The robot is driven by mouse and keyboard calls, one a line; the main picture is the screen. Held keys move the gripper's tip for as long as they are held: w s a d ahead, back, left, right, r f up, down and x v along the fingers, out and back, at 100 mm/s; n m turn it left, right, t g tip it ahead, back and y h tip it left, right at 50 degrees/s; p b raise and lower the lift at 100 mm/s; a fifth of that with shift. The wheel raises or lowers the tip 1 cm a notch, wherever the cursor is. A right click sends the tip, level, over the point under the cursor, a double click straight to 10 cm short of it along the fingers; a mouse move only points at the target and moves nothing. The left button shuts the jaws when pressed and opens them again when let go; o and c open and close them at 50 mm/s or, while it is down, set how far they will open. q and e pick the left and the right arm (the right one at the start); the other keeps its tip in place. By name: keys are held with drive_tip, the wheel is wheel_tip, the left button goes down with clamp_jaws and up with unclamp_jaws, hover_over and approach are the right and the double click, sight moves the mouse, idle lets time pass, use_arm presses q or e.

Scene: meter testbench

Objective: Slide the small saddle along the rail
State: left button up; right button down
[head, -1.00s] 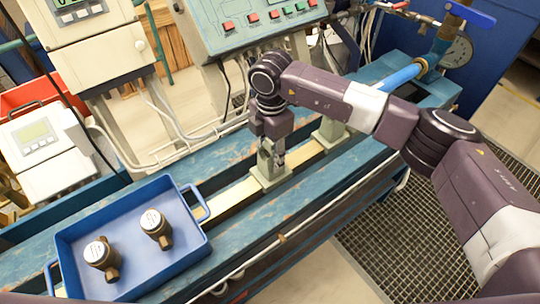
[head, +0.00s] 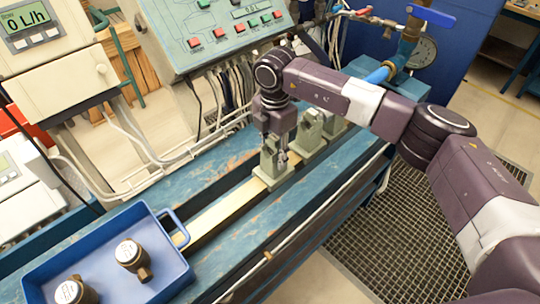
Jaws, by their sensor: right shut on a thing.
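The small saddle (head: 271,169) is a grey-green block with an upright part, standing on the pale rail (head: 224,211) of the blue bench. My right gripper (head: 276,152) reaches down from above and is shut on the saddle's upper part. The fingers partly cover it, so the exact grip is hard to see. A second grey-green saddle (head: 310,131) stands close beyond it on the same rail, with a small gap visible between their bases. Another similar piece (head: 334,121) shows behind that, partly hidden by my right arm. My left gripper is not in view.
A blue tray (head: 178,268) with two brass-and-white meters (head: 131,257) sits at the near left end of the bench. The control panel (head: 215,35) stands behind the rail. The rail between tray and saddle is clear. Blue pipework (head: 378,75) is at the far end.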

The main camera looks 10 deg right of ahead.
drive_tip(key=c, duration=1.3)
unclamp_jaws()
drive_tip(key=shift+o, duration=0.2)
wheel_tip(320, 180, up, 12)
drive_tip(key=shift+r, duration=0.1)
